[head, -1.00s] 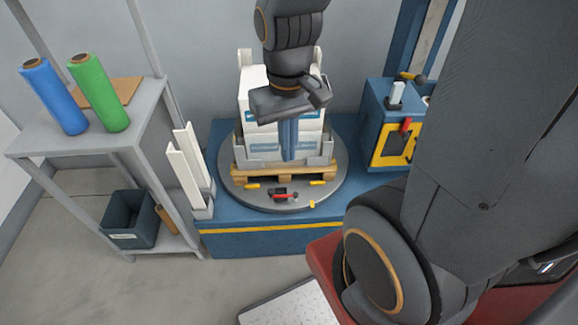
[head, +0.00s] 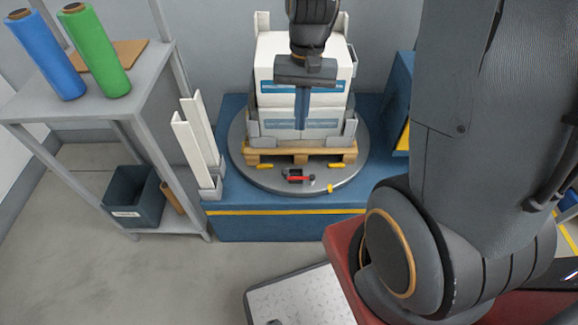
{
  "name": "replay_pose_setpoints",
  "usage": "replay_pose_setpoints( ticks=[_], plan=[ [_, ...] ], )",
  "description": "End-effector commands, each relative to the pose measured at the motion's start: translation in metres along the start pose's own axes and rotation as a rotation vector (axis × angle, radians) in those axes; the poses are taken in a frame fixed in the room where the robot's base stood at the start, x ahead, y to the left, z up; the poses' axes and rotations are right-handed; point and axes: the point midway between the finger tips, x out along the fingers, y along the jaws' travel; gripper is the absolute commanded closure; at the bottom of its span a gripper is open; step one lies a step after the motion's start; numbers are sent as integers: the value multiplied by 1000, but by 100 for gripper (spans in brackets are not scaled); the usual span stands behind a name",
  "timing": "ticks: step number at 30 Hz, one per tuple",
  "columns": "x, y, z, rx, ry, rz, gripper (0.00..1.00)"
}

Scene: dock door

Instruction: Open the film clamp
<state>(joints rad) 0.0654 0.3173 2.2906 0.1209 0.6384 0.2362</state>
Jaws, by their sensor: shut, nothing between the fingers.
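The film clamp (head: 298,178) is a small dark block with a red lever, at the front of the round grey turntable (head: 262,180). Whether its jaw is open or shut is too small to tell. My gripper (head: 302,128) points down in front of the stacked white boxes, above and behind the clamp in the picture. Its blue fingers are together and empty, apart from the clamp.
White boxes (head: 275,55) stand on a wooden pallet (head: 285,157) on the turntable, with grey corner pieces around them. Upright white boards (head: 188,150) stand left. A grey shelf (head: 40,105) holds blue (head: 45,55) and green (head: 97,50) film rolls.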

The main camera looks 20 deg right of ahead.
Motion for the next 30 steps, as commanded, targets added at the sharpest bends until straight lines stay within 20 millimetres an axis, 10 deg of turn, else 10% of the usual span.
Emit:
replay_pose_setpoints(
  ticks=[3, 9, 30],
  plan=[
    [63, -7, -49, 147, -46, -14, 100],
    [122, -13, -95, 323, -97, -30, 100],
    [148, -15, -107, 384, -116, -34, 100]
  ],
)
